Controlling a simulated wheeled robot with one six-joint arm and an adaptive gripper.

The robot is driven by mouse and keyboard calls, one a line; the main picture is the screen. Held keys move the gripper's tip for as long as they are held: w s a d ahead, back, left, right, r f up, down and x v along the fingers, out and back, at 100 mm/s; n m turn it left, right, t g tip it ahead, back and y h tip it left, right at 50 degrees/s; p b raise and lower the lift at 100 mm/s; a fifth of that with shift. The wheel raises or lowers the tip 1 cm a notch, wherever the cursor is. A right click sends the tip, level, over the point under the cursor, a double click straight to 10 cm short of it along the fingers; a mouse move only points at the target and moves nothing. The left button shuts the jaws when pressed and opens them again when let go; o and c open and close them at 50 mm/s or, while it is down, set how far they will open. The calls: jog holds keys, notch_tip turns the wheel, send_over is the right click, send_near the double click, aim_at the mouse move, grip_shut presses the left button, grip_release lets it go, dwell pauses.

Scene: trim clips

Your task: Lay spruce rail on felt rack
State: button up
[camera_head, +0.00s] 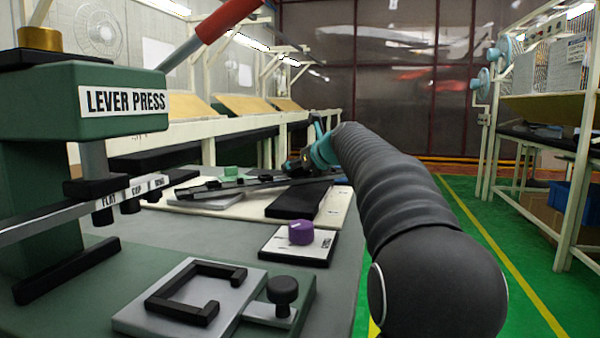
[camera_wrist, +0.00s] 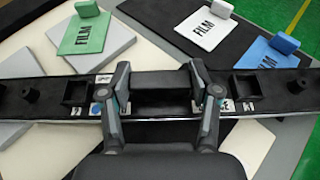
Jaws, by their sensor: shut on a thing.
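My gripper (camera_head: 305,163) is low over the far part of the bench and is shut on a long dark rail (camera_head: 235,186). In the wrist view my gripper (camera_wrist: 164,100) grasps the rail (camera_wrist: 45,98) near its middle, and the rail spans the picture from side to side. The rail has pegs, square sockets and small labels on its top. Flat pads lie under it: a grey pad (camera_head: 208,202) to the left and a black pad (camera_head: 298,200) to the right. No label shows which is the felt rack. I cannot tell whether the rail touches them.
Green (camera_wrist: 83,35), white (camera_wrist: 205,28) and blue (camera_wrist: 268,58) FILM tabs lie beyond the rail. A green lever press (camera_head: 115,100) stands at the left. Nearer me are a purple knob (camera_head: 301,232) on a plate and a fixture with a black bracket (camera_head: 195,290).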

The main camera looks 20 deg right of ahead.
jog(key=shift+f, duration=0.15)
jog(key=o, duration=1.4)
jog(key=shift+s, duration=0.1)
jog(key=v, duration=1.2)
